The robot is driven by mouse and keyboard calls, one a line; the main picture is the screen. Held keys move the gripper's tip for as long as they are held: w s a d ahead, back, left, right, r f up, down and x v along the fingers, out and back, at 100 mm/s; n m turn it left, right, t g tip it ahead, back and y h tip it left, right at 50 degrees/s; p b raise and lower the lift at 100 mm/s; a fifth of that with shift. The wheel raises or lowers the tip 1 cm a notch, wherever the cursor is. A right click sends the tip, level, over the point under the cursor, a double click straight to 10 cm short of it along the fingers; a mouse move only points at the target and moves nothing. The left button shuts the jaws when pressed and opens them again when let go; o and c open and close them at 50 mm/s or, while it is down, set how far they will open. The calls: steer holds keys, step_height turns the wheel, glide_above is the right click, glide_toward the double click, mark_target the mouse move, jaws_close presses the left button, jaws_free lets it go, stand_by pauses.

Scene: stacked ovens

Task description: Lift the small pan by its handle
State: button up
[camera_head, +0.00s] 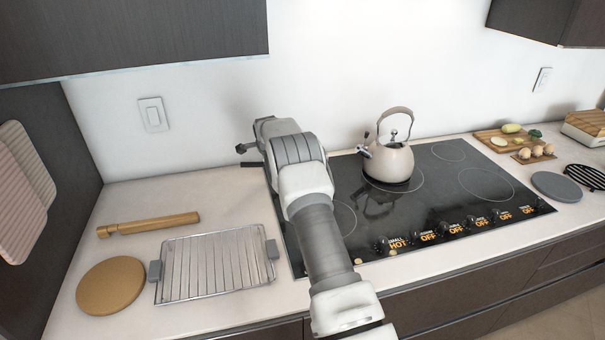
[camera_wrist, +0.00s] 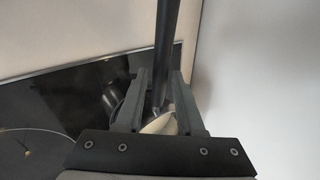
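The small pan is mostly hidden behind my arm in the head view. A dark bar, seemingly its handle (camera_head: 251,164), sticks out left of my arm there. In the wrist view a long black handle (camera_wrist: 166,45) runs up from between the fingers. A pale curved piece (camera_wrist: 160,124), maybe the pan's edge, shows below it. My gripper (camera_wrist: 162,73) has its fingers on either side of the handle, close to it. I cannot tell whether they press on it. In the head view my gripper (camera_head: 242,148) is only partly seen, near the back wall.
A cream kettle (camera_head: 388,160) stands on the black cooktop (camera_head: 450,190), right of my arm. A wire rack (camera_head: 213,263), a round board (camera_head: 111,286) and a wooden rolling pin (camera_head: 148,224) lie on the left counter. The wall (camera_head: 345,60) is close behind my gripper.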

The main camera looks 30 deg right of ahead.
jaws_close()
stand_by(1.0)
steer(key=shift+w+r, duration=0.1)
steer(key=shift+r, duration=0.1)
